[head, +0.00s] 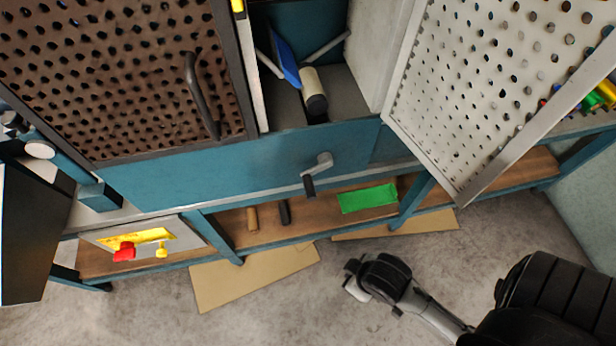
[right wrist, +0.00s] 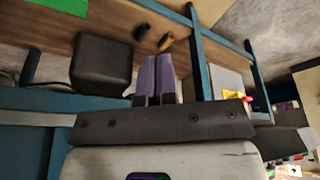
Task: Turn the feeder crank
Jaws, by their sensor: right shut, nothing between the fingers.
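The feeder crank (head: 321,163) is a grey lever on the teal front panel, with a black handle (head: 309,186) hanging at its lower end. In the right wrist view a large black rounded block (right wrist: 100,64) stands close, apparently the handle seen near its end. My left gripper is not in view.
A brown perforated door with a handle (head: 200,95) is at left, a tilted white perforated panel (head: 470,90) at right. A green sheet (head: 367,198) and dark and tan cylinders lie on the lower shelf. A tray (head: 105,238) with yellow and red items is at left.

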